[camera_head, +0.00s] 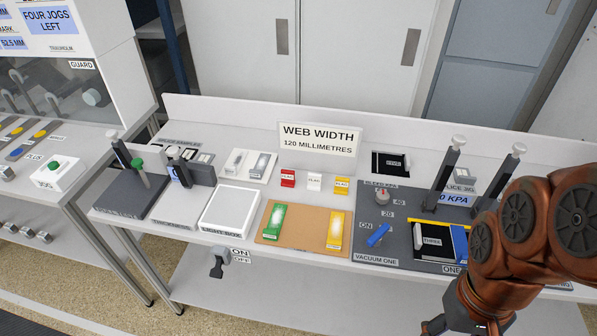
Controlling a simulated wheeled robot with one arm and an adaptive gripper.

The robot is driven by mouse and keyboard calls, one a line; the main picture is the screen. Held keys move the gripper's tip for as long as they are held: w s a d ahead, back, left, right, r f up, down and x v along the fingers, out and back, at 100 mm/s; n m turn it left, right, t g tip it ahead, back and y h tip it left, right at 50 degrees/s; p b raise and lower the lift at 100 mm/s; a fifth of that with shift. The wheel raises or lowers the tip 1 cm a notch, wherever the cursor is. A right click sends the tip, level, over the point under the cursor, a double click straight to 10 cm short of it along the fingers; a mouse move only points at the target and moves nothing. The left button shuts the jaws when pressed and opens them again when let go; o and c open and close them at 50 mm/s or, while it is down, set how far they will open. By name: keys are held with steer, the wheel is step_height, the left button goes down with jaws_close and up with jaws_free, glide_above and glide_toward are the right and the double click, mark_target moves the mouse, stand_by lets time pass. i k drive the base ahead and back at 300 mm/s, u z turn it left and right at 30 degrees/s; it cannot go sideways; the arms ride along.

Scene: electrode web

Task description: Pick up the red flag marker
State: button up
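The red flag marker (288,178) is a small red block with a white label. It stands on the white bench at the left end of a short row, just in front of the WEB WIDTH sign. A white marker (314,182) and a yellow marker (341,186) stand to its right. My gripper (462,328) is at the bottom right edge, partly cut off, in front of the bench and well away from the red marker. Its fingers are too little in view to tell whether they are open or shut.
The WEB WIDTH sign (319,138) stands behind the markers. A brown board (299,238) with green and yellow pieces lies in front. A light box (231,212) is at the left front. The grey vacuum plate (374,254), with upright levers, fills the right side.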

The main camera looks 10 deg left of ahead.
mark_target(289, 180)
steer(key=k, duration=0.5)
steer(key=u, duration=1.15)
steer(key=i, duration=0.95)
steer(key=u, duration=0.2)
